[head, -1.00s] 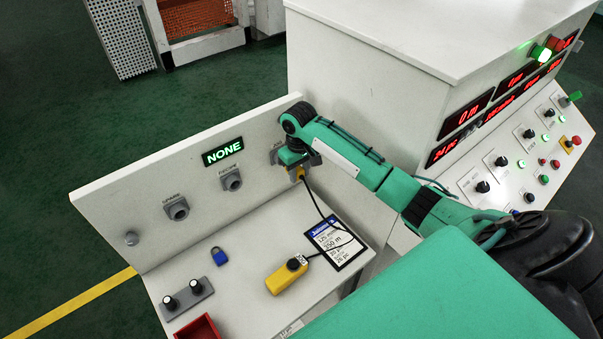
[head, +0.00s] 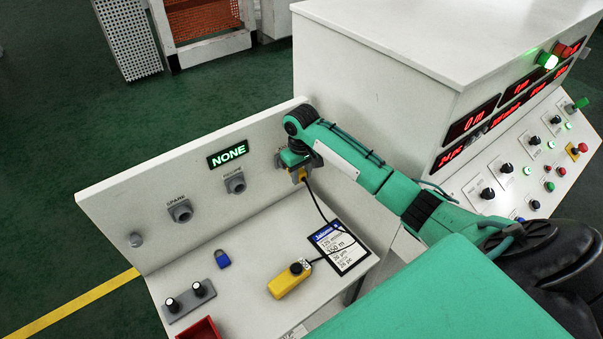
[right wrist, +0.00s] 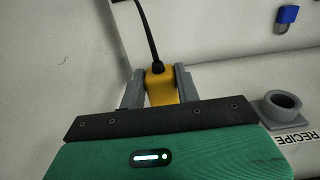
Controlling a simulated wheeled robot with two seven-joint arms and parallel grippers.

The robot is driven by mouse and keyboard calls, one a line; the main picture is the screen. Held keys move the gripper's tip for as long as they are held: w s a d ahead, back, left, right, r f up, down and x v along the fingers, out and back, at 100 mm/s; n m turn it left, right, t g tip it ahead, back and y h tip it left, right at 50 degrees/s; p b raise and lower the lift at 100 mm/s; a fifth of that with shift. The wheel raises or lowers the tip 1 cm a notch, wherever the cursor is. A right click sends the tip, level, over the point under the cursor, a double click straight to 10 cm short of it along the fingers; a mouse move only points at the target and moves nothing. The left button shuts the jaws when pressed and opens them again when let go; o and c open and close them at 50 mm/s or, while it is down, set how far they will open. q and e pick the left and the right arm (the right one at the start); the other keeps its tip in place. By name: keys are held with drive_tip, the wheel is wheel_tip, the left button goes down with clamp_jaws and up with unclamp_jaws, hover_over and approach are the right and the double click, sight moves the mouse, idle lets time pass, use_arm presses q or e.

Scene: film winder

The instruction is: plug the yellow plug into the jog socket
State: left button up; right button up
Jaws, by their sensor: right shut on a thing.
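My right gripper (head: 301,174) is at the upright panel, right of the recipe socket (head: 234,182). It is shut on the yellow plug (head: 304,179). In the right wrist view the plug (right wrist: 160,86) sits between the two grey fingers, with its black cable leading away from the panel. The jog socket is mostly hidden behind the gripper, so I cannot tell whether the plug is in it. The cable runs down to a yellow hand pendant (head: 289,281) on the desk. My left gripper is not in view.
The panel's green display (head: 228,153) reads NONE. The spare socket (head: 180,210) is farther left. A blue padlock (head: 222,259), a grey two-knob box (head: 189,300), a red tray (head: 202,330) and a job card (head: 340,247) are on the desk. A white cabinet (head: 365,100) stands close on the right.

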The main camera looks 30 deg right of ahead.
drive_tip(key=shift+w, duration=0.25)
drive_tip(key=o, duration=1.1)
